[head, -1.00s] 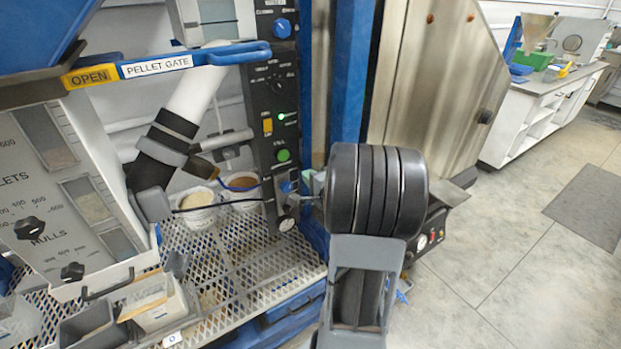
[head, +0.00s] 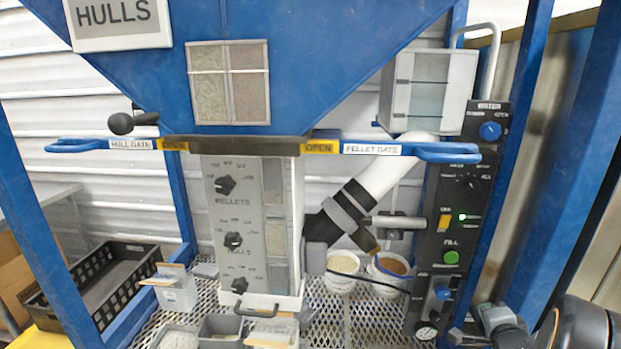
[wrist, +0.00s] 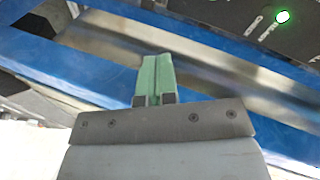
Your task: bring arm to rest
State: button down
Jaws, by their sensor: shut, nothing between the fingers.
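My gripper (wrist: 156,82) shows in the wrist view as two green fingers pressed together, shut and empty. In that view it is in front of a blue frame post (wrist: 215,75), with nothing touching the fingertips that I can see. In the head view my dark arm (head: 580,325) shows at the lower right corner, beside the black control panel (head: 455,220). The fingers cannot be made out clearly in the head view.
The blue hopper (head: 330,65) fills the top, with the hull gate handle (head: 85,146) and pellet gate handle (head: 440,152) below it. White buckets (head: 343,272) and small bins (head: 220,328) stand on the mesh shelf. A black crate (head: 100,275) is at left.

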jog(key=s+a+f+n+g, duration=0.4)
jog(key=s+n+g, duration=0.3)
jog(key=g, duration=0.2)
jog(key=s+a+r+n+y, duration=0.1)
jog(key=s+a+r+n, duration=0.1)
jog(key=a, duration=0.6)
jog(key=s+a+r+n+g+y+p, duration=0.1)
jog(key=a+r+n, duration=0.3)
jog(key=a, duration=0.4)
jog(key=s+a+r+n+y+p, duration=0.1)
jog(key=s+a+r+n+y, duration=0.1)
jog(key=a, duration=0.5)
jog(key=shift+s+a+r+n+g, duration=0.3)
jog(key=shift+s+a+r+n, duration=0.1)
jog(key=shift+r+n, duration=0.55)
jog(key=shift+f, duration=0.1)
